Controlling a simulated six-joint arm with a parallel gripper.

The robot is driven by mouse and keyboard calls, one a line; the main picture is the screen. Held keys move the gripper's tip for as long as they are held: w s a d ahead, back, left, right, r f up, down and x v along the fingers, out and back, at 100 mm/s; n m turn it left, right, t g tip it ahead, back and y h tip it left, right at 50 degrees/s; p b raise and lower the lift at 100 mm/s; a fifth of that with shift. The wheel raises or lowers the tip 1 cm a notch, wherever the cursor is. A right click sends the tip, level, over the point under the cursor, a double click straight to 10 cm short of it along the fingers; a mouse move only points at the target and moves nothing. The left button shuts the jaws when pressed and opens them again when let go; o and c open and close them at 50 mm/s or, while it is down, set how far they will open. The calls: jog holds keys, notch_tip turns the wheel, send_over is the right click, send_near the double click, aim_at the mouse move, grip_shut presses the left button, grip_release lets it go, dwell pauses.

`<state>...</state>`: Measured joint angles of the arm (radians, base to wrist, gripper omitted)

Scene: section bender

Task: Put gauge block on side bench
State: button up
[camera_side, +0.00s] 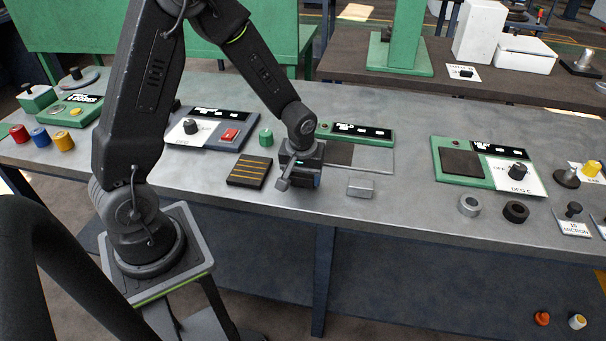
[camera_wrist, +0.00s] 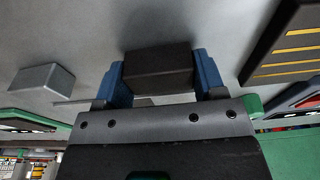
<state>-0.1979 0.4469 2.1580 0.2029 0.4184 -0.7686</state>
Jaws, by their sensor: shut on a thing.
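My gripper (camera_side: 303,182) is low over the grey workbench (camera_side: 330,222), right of the black slotted pad. In the wrist view, the two blue fingers (camera_wrist: 162,80) are shut on a dark grey rectangular block (camera_wrist: 158,66). In the side view the gripper hides most of this block. A similar-sized silver block (camera_side: 360,188) lies on the bench just right of the gripper; it also shows in the wrist view (camera_wrist: 42,80). Nothing marks which block is the gauge block. A second, brown-topped bench (camera_side: 348,66) stands behind at the right.
The black pad with yellow lines (camera_side: 250,171) lies close left of my gripper. A green-edged panel (camera_side: 356,134) is behind it. The bench between the silver block and the rings is clear.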

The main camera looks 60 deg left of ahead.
jog(key=shift+f, duration=0.1)
jog(key=o, duration=1.2)
notch_tip(320, 180, up, 12)
jog(key=s+d, duration=0.1)
jog(key=s+d+r+m+t, duration=0.2)
jog(key=s+d+r+m, duration=0.2)
jog(key=s, duration=0.3)
jog(key=s+d+r+m+t+h, duration=0.1)
jog(key=s+d+r+m+t, duration=0.1)
jog(key=s+r+m, duration=0.3)
jog(key=shift+s+d+r, duration=0.9)
jog(key=shift+s+r, duration=0.25)
jog(key=shift+s, duration=0.4)
